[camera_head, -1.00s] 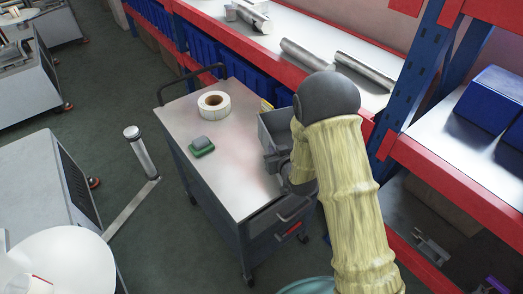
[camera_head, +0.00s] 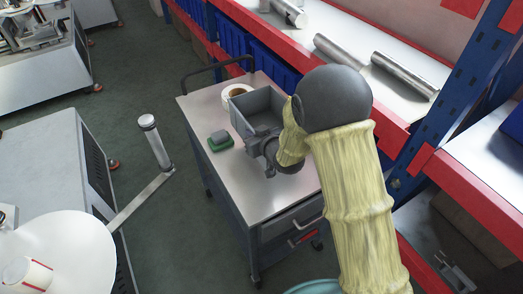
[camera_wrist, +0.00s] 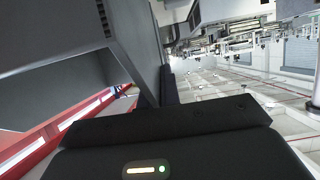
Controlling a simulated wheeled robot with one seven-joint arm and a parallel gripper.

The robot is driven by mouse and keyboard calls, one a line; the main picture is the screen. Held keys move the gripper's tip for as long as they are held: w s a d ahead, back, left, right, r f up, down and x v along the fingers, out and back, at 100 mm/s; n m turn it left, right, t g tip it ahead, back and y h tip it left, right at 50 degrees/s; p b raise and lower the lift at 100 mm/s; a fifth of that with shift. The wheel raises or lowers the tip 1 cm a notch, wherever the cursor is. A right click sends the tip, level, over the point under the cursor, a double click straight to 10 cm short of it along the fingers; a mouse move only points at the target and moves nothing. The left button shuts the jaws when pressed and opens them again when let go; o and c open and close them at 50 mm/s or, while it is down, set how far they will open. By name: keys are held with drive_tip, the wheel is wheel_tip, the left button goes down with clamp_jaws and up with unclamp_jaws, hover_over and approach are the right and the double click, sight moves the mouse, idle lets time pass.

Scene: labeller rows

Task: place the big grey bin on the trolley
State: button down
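The big grey bin (camera_head: 262,106) is upright over the trolley's top, towards its far right side, in the head view. My gripper (camera_head: 264,148) is at the bin's near side and is shut on it; the fingertips are hidden. Whether the bin's base touches the trolley I cannot tell. In the wrist view the bin's grey walls (camera_wrist: 55,35) fill the upper left, above my dark gripper body.
A tape roll (camera_head: 236,90) stands on the trolley behind the bin, partly covered by it. A green and grey block (camera_head: 219,141) lies left of the bin. A red and blue rack (camera_head: 400,110) with metal rolls runs along the right. The trolley's near top is clear.

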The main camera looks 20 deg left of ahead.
drive_tip(key=shift+w+a+f, duration=0.1)
drive_tip(key=shift+f, duration=1.55)
drive_tip(key=shift+f+p, duration=0.7)
drive_tip(key=shift+f, duration=1.4)
drive_tip(key=shift+f, duration=0.15)
drive_tip(key=c, duration=1.6)
unclamp_jaws()
